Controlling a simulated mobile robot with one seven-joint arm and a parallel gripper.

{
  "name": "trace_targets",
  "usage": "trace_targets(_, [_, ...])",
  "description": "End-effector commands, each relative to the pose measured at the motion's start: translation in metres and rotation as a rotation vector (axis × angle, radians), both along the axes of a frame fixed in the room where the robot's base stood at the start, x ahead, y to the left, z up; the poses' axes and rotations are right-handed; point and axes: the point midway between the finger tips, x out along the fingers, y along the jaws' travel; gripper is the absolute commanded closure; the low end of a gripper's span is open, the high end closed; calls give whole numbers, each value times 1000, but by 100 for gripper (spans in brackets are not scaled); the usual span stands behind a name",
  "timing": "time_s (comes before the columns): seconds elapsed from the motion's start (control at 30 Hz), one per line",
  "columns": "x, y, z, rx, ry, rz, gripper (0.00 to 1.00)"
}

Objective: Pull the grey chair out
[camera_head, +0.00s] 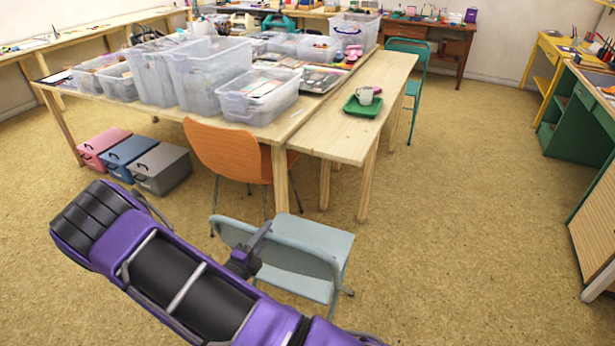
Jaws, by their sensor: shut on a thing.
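The grey chair (318,240), pale blue-grey, stands on the floor at the lower middle of the head view. Its backrest faces me and its seat extends away to the right, clear of the wooden tables. My gripper (262,238) is at the top edge of the backrest and is shut on it. My purple and black arm hides the left lower part of the chair and some of its legs.
An orange chair (228,150) is tucked at the table (285,180) just beyond. A narrower wooden table (340,142) holds a green tray (352,109) with a mug. Lidded boxes (162,169) stand on the left floor. Open floor (460,220) lies to the right.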

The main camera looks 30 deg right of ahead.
Motion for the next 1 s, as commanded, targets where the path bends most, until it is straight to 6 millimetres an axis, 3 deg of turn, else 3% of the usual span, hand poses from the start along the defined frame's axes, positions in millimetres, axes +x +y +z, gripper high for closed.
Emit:
trace_targets(0.03, [1,-2,7,-13,-13,-4,100])
trace_targets(0.23, [1,-2,5,-13,-13,-4,100])
trace_targets(0.7, [-2,-4,-25,-5,3,-9,100])
trace_targets(1.0, [-2,-4,-28,-4,5,-6,100])
